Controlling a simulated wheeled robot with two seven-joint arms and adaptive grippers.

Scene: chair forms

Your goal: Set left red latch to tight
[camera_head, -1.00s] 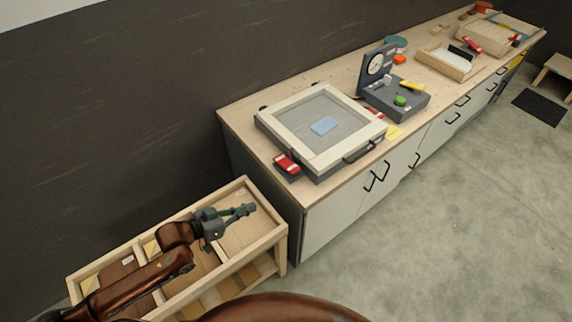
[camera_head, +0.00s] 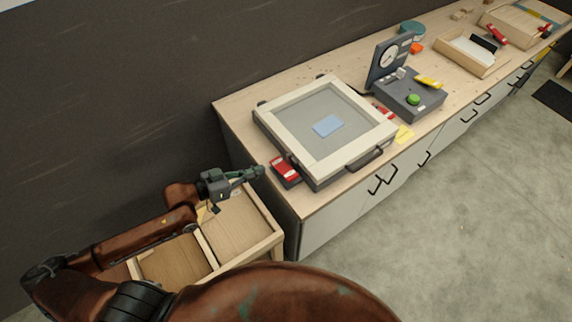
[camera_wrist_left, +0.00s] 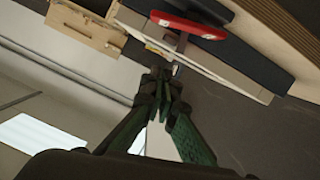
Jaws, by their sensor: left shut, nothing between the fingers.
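The left red latch (camera_head: 284,167) sits on the left side of the framed press (camera_head: 309,175) on the counter. It also shows as a red bar (camera_wrist_left: 188,25) at the top of the left wrist view. My left gripper (camera_head: 259,172) is shut and empty, just left of the latch in the head view. In the left wrist view its fingertips (camera_wrist_left: 162,76) meet below the red bar, and I see a gap between them. A second red part (camera_head: 382,112) shows at the right side of the press, partly hidden. My right gripper is not in view.
A grey box with a dial and green button (camera_head: 413,99) stands right of the press. A yellow note (camera_head: 404,133) lies by the press's front right corner. A wooden compartment rack (camera_head: 262,243) stands below the left arm. A white-lined tray (camera_head: 462,56) sits farther back.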

